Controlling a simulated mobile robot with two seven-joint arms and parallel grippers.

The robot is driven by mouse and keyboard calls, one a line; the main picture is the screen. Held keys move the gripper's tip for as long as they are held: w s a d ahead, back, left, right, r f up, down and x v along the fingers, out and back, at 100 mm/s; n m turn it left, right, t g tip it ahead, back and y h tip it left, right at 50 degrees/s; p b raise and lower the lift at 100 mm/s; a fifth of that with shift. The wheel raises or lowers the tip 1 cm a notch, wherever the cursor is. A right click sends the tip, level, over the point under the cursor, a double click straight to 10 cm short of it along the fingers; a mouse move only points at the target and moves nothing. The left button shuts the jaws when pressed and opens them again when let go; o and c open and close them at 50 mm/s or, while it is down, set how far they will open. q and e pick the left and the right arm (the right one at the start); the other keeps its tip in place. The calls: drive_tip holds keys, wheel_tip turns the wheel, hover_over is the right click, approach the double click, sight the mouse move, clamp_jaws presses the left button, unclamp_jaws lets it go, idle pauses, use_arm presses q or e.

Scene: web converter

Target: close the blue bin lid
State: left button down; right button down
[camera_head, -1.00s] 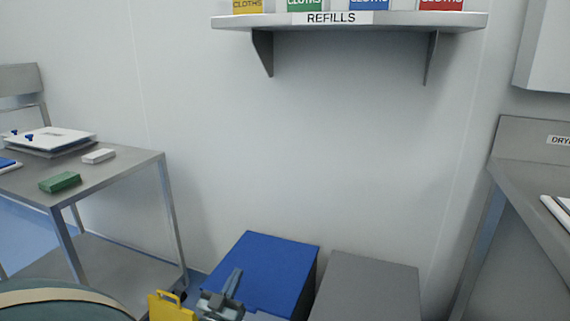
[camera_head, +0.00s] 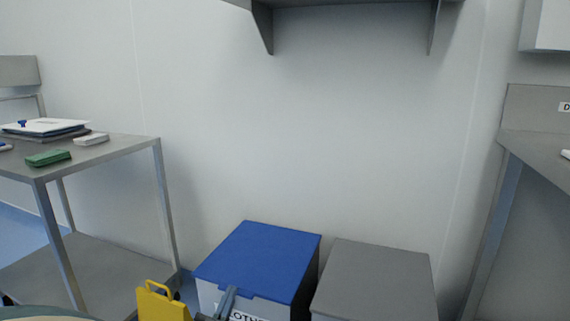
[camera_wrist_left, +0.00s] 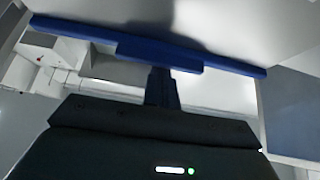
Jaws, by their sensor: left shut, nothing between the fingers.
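The blue bin lid (camera_head: 262,258) lies flat on top of the white bin body (camera_head: 207,293) at the bottom centre of the head view. It looks shut there, with a small tab on its front edge. My left gripper (camera_head: 227,299) is shut and empty, upright in front of the bin's front edge. In the left wrist view the lid's blue edge (camera_wrist_left: 225,62) crosses the top, and my left gripper (camera_wrist_left: 160,85) points at its tab. I cannot tell whether the fingertips touch the tab. My right gripper is not in view.
A grey-lidded bin (camera_head: 378,273) stands close to the right of the blue one. A yellow object (camera_head: 162,303) is left of my gripper. A metal table (camera_head: 110,152) stands at left, a grey counter (camera_head: 540,150) at right. A shelf (camera_head: 350,3) is above.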

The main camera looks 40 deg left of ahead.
use_arm(q)
drive_tip(key=shift+s+f, duration=0.1)
drive_tip(key=shift+f, duration=0.55)
drive_tip(key=shift+d+f, duration=0.1)
drive_tip(key=shift+s, duration=0.1)
drive_tip(key=v, duration=1.2)
drive_tip(key=shift+s+r, duration=0.3)
drive_tip(key=shift+r, duration=0.05)
